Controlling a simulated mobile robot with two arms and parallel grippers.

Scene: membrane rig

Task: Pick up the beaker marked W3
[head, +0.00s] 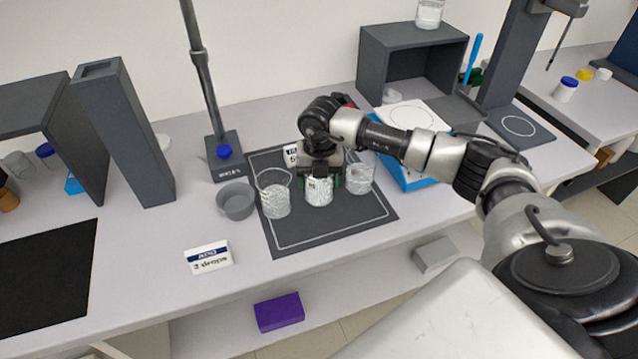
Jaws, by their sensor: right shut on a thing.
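Three glass beakers with pale contents stand in a row on a dark mat (287,239) with a white outline. The left beaker (274,196) and the right beaker (359,178) stand free on either side of my right gripper. My right gripper (321,184) comes down from above and is shut on the middle beaker (319,192). The gripper covers the upper part of this beaker. Small marks show on the middle beaker, but I cannot read them, so I cannot tell which beaker is W3. My left gripper is not in view.
A grey bowl (236,201) sits left of the mat, by a stand (224,158) with a blue knob. A "3 drops" card (208,257) stands at the front. A blue-edged device (411,175) lies right of the mat. The bench front right of the card is clear.

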